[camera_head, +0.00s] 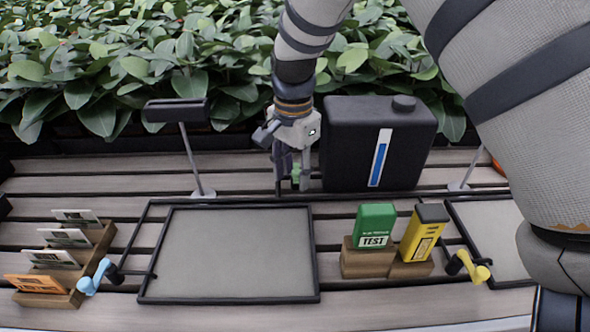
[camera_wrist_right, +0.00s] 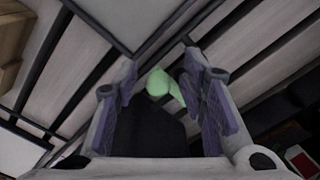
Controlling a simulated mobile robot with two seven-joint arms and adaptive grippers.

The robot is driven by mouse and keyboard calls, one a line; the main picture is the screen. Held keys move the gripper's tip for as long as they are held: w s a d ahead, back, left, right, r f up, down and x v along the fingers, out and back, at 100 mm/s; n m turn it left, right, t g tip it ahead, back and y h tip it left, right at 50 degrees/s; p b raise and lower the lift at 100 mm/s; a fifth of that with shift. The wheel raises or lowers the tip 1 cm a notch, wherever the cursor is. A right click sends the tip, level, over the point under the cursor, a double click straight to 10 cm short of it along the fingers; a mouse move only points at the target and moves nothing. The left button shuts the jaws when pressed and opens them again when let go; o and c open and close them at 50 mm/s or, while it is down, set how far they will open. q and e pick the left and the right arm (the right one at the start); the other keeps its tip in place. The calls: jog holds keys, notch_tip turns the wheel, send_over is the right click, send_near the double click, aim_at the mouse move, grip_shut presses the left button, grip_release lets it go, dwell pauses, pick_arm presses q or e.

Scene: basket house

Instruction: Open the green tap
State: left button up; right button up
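The green tap (camera_head: 295,176) shows as a small green patch beside the lower left of the black tank (camera_head: 345,140). My right gripper (camera_head: 291,184) points down over it and hides most of it in the head view. In the right wrist view the green tap (camera_wrist_right: 160,82) has a rounded end and a short arm leaning to the right. It lies between the two fingers of my right gripper (camera_wrist_right: 160,72), nearer the right finger. The fingers are apart; I cannot tell whether one touches the tap. My left gripper is not in view.
A grey framed tray (camera_head: 235,255) lies empty in front. A blue tap (camera_head: 92,280) and a yellow tap (camera_head: 472,268) stand at the front. Green and yellow boxes sit on a wooden stand (camera_head: 365,262). A black-topped post (camera_head: 190,150) rises left; dense plants grow behind.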

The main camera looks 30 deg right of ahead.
jog(key=shift+s+f, duration=0.2)
jog(key=shift+f, duration=0.05)
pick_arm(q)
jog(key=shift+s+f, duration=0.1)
pick_arm(e)
jog(key=shift+w+f, duration=0.15)
jog(key=shift+w, duration=0.1)
jog(key=shift+w+a+b, duration=0.15)
jog(key=shift+w+b, duration=0.25)
jog(key=shift+w, duration=0.25)
jog(key=shift+r, duration=0.3)
jog(key=shift+s+r+p, duration=0.1)
jog(key=shift+s+p, duration=0.1)
jog(key=shift+p, duration=0.15)
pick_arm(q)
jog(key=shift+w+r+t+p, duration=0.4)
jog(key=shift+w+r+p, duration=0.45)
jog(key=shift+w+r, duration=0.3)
pick_arm(e)
notch_tip(320, 180, up, 7)
jog(key=shift+o, duration=0.4)
